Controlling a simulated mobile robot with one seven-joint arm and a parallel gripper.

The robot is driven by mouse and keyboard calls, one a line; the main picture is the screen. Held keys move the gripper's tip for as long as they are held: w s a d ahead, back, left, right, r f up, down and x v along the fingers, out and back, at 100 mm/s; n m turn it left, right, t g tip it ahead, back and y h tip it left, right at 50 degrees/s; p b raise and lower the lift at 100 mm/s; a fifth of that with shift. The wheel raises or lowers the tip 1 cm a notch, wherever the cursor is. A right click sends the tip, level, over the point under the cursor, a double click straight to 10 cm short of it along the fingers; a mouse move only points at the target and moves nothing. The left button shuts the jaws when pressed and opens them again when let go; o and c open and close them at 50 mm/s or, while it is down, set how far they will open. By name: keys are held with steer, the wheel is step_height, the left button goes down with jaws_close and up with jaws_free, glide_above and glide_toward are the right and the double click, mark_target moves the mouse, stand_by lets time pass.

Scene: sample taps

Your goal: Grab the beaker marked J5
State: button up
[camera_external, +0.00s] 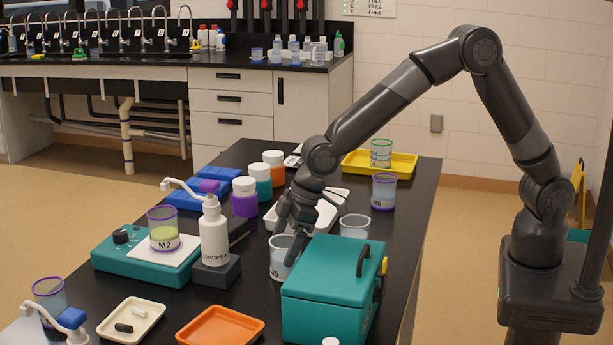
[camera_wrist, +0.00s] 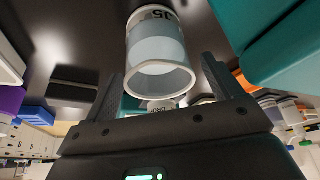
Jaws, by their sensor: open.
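The beaker marked J5 (camera_external: 279,266) is a clear beaker with pale contents, standing upright on the black bench just left of the teal box. In the wrist view the J5 beaker (camera_wrist: 158,48) appears upside down, its mouth towards me, between my two fingers. My gripper (camera_external: 287,243) is open and tilted down at the beaker, with one finger in front of or inside its rim; I cannot tell which there. In the wrist view my gripper (camera_wrist: 163,77) has a finger on each side, with gaps to the beaker.
The teal box (camera_external: 325,300) stands close on the right of J5. The dropper bottle (camera_external: 214,235) is on the left. Beaker M2 (camera_external: 163,232) sits on a teal hotplate (camera_external: 130,262). Another clear beaker (camera_external: 354,227) and a white tray (camera_external: 330,205) are behind.

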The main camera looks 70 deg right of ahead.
steer(key=c, duration=1.4)
steer(key=shift+c, duration=0.2)
steer(key=shift+r, duration=0.25)
